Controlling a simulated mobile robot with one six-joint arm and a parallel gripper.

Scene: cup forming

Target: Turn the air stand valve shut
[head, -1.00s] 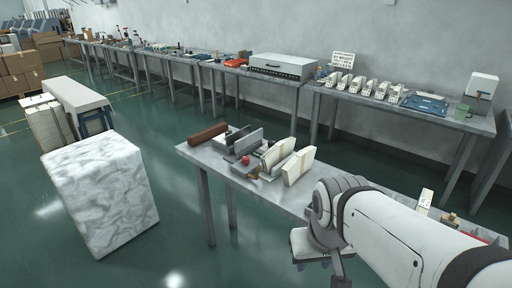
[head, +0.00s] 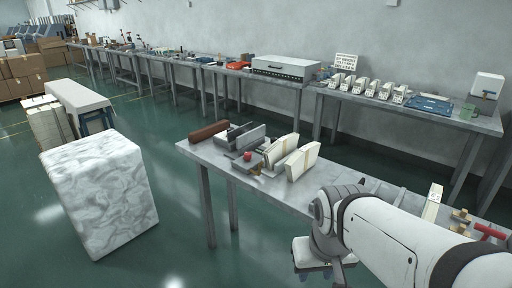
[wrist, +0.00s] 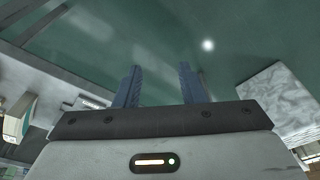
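I cannot tell for certain which thing is the air stand valve. A red bar-like part (head: 489,231) with small brass-coloured pieces (head: 461,215) beside it sits at the right end of the near table, partly hidden behind my arm. A small red knob (head: 247,158) is among the parts at that table's left end. My gripper (wrist: 158,88) is open and empty in the wrist view, its two dark blue fingers apart over bare green floor. In the head view my wrist hangs low at the near table's front edge, and the fingertips are hard to make out.
The near grey table (head: 222,168) carries a brown roll (head: 208,131), grey plates and cream blocks (head: 302,161). A marble-patterned block (head: 100,190) stands on the floor at left. A long row of tables (head: 330,92) lines the wall. Green floor lies free between them.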

